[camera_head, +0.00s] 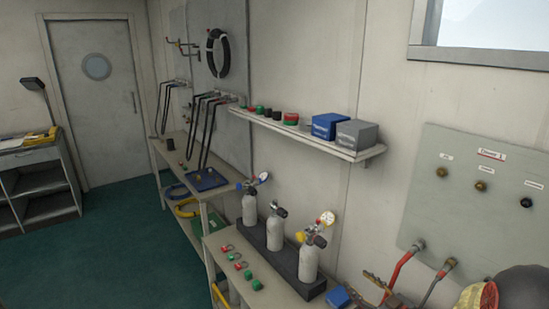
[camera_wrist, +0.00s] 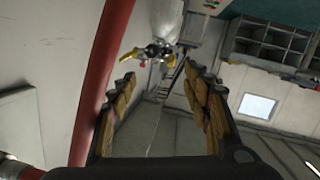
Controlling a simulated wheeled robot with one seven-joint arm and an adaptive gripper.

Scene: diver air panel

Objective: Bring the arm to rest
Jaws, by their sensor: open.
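My gripper (camera_wrist: 160,74) is open, with its two tan-padded fingers spread apart in the wrist view and nothing between them. In the head view, tan fingers of my gripper (camera_head: 377,284) show low at the right, near the bench end and the red hoses. A thick red hose (camera_wrist: 100,82) runs close along the left finger in the wrist view; whether they touch I cannot tell. A pale cylinder with a valve (camera_wrist: 155,52) appears beyond the fingertips.
Red hoses (camera_head: 402,268) hang from the grey wall panel (camera_head: 455,200). Several grey cylinders (camera_head: 310,262) stand in a dark rack on the bench. A blue block (camera_head: 338,297) lies beside the rack. A shelf (camera_head: 300,139) holds boxes above. Green floor (camera_head: 110,245) is clear at left.

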